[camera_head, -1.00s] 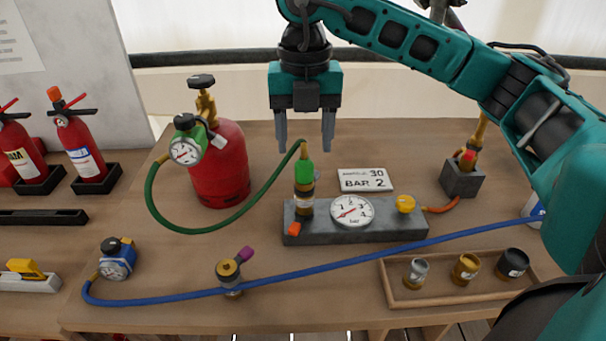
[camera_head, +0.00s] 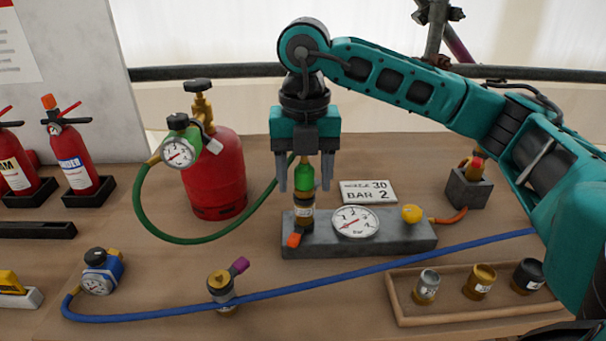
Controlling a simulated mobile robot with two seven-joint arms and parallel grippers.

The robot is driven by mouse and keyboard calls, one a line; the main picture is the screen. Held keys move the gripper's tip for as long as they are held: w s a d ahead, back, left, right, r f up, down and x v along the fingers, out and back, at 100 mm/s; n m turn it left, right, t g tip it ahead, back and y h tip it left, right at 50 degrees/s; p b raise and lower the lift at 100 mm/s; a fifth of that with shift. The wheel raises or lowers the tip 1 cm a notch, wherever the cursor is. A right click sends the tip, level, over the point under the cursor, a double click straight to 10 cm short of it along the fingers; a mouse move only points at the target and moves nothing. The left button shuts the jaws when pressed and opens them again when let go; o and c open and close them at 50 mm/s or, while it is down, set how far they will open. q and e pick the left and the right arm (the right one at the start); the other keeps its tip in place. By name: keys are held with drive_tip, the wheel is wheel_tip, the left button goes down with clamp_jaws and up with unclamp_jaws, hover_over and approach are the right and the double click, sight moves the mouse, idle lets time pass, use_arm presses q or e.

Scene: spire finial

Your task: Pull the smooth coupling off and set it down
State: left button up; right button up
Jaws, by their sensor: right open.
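A smooth green coupling (camera_head: 304,179) stands upright on a dark and brass fitting (camera_head: 303,211) at the left end of the grey block (camera_head: 390,236). The green hose runs to its top, partly hidden by my gripper. My right gripper (camera_head: 304,187) points straight down and is open, with one finger on each side of the green coupling in this view. A small gap shows beside each finger; I cannot tell the depth between them exactly. My left gripper is not in view.
A red gas cylinder (camera_head: 214,180) stands left. A blue hose (camera_head: 375,268) crosses the front. A wooden tray (camera_head: 398,300) holds three fittings.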

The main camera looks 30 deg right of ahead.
sight(304, 162)
idle(0.5)
idle(0.3)
clamp_jaws()
idle(0.5)
drive_tip(key=shift+r, duration=0.15)
drive_tip(key=shift+r+p, duration=2.5)
drive_tip(key=shift+r, duration=0.4)
